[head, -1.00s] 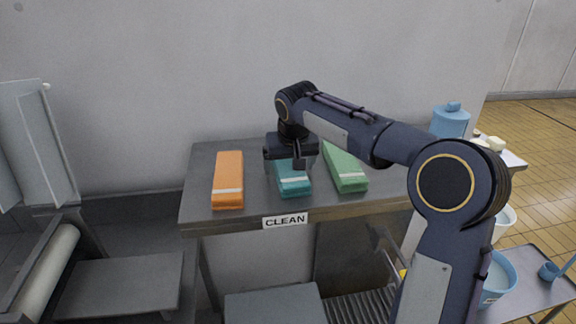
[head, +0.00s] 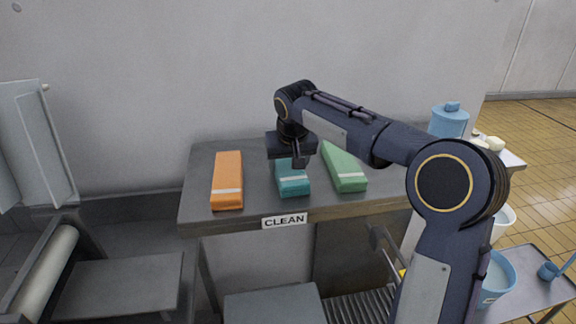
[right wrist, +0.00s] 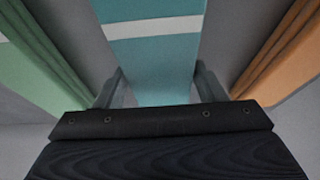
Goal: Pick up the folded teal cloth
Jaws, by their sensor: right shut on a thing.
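The folded teal cloth (head: 292,184), with a pale stripe across it, lies on the table between an orange and a green cloth. My right gripper (head: 292,163) points down over its far end and is shut on it. In the right wrist view the teal cloth (right wrist: 152,60) runs between the two fingers (right wrist: 158,88), one at each side. The gripper body hides the cloth's far end in the head view. No gap shows between the cloth and the table. My left gripper is not in view.
The orange cloth (head: 228,181) lies to the left and the green cloth (head: 343,166) close by on the right. The grey table (head: 252,206) has a CLEAN label (head: 285,220) on its front edge. A blue canister (head: 449,121) stands beyond my arm.

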